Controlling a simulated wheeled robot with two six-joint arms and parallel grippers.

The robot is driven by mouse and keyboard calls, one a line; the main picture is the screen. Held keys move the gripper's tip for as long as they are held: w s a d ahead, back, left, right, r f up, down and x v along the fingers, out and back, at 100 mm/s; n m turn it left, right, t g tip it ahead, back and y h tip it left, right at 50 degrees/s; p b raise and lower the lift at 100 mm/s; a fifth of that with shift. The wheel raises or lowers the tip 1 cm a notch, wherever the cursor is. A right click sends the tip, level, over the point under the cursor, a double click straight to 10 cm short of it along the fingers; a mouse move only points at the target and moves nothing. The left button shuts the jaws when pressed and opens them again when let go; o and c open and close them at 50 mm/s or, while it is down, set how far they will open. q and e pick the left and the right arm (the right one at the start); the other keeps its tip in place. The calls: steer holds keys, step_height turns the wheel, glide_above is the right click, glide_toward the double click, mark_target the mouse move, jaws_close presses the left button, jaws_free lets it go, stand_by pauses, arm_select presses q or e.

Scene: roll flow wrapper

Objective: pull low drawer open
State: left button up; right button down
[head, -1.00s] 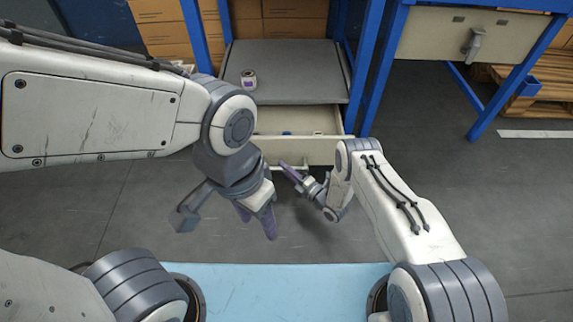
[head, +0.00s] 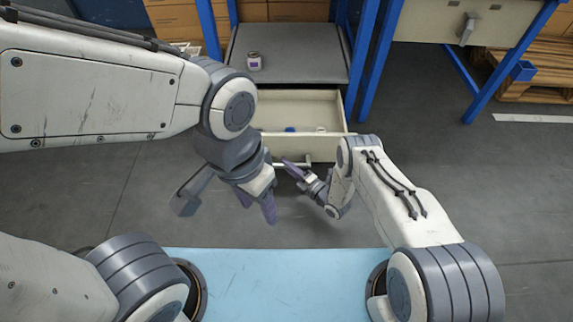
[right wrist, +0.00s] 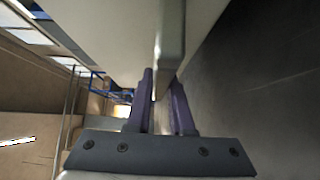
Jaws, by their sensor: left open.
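The low drawer (head: 318,146) stands well open under the grey shelf in the head view, with its inside showing. My right gripper (head: 291,168) is at the drawer's front. In the right wrist view its purple fingers (right wrist: 161,95) are on either side of the drawer's bar handle (right wrist: 170,45) and closed on it. The far part of the grip is hard to see. My left gripper (head: 256,204) hangs open and empty in front of the drawer, to the left of the right gripper.
A small jar (head: 254,61) stands on the grey shelf (head: 300,62) above the drawer. A blue item (head: 290,129) and a pale item (head: 321,129) lie in the drawer. Blue posts (head: 375,70) flank the unit.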

steer(key=c, duration=0.9)
jaws_free()
steer(key=shift+s+a, duration=0.1)
steer(key=shift+a, duration=0.05)
steer(key=shift+o, duration=0.5)
steer(key=shift+d, duration=0.35)
steer(key=p+v, duration=0.5)
steer(key=v, duration=0.5)
